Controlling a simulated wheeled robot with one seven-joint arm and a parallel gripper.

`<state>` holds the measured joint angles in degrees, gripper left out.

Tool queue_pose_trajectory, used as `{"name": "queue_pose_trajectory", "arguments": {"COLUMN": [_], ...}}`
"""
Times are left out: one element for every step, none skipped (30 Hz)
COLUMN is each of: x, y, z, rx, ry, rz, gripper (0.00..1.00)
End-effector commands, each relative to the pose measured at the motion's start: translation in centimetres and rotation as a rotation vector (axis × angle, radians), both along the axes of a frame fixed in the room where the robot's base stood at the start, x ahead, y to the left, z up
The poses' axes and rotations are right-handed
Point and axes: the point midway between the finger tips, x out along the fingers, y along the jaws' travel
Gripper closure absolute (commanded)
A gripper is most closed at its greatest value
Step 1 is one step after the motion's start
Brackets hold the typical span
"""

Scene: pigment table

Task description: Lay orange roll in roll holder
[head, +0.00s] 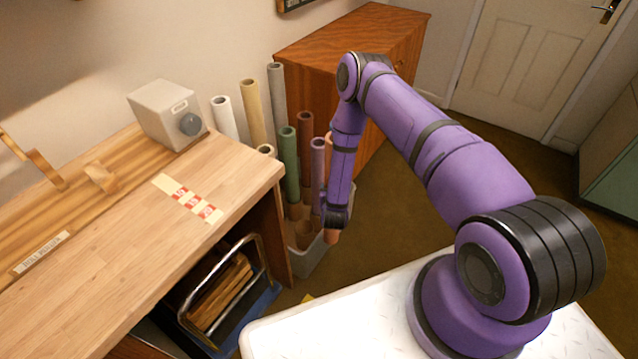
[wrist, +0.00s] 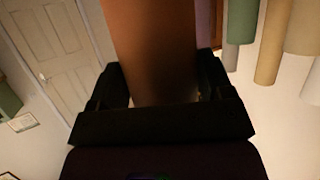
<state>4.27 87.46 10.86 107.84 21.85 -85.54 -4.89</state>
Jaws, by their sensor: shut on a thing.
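My gripper (head: 335,218) points down in front of the roll bin, to the right of the workbench. It is shut on an orange-brown roll (wrist: 150,45), which fills the space between the dark fingers (wrist: 160,90) in the wrist view. A short orange end of the roll (head: 331,237) shows just below the gripper in the head view; my arm hides much of the rest. The roll holder appears to be the wooden brackets (head: 100,178) on the bench's left part, with a small label (head: 42,253) in front that is too blurred to read surely.
A grey bin (head: 308,262) holds several upright rolls, including green (head: 289,165), purple (head: 317,165) and brown (head: 305,130) ones. A grey box with a knob (head: 168,115) stands on the workbench (head: 130,270). A wooden cabinet (head: 330,45) stands behind.

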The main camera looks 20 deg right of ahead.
Motion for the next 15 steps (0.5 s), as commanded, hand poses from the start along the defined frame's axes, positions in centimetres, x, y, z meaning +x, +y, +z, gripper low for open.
{"name": "queue_pose_trajectory", "arguments": {"x": [-0.6,-0.9,-1.3,-1.6,-1.8,-2.1,-2.2,-2.3,-2.5,-2.5,-2.5,-2.6,-2.6,-2.6,-2.7], "y": [-0.4,-0.7,-1.0,-1.2,-1.3,-1.5,-1.6,-1.7,-1.8,-1.8,-1.9,-1.9,-1.9,-1.9,-1.9], "z": [0.0,0.0,0.0,0.0,0.0,0.0,0.1,0.1,0.3,0.4,0.6,0.8,1.0,1.2,1.4], "rx": [0.0,-0.002,-0.001,-0.001,-0.001,-0.001,-0.001,-0.001,0.0,0.0,0.0,0.0,0.0,0.0,0.0], "ry": [0.0,0.001,-0.001,-0.001,-0.001,-0.001,-0.001,-0.001,-0.001,-0.002,-0.002,-0.003,-0.003,-0.002,-0.002], "rz": [0.001,0.001,0.0,0.0,0.0,0.0,0.0,0.0,0.001,0.001,0.001,0.001,0.001,0.001,0.001], "gripper": [0.55,0.55,0.55,0.55,0.55,0.55,0.55,0.55,0.55,0.55,0.55,0.55,0.55,0.55,0.55]}}
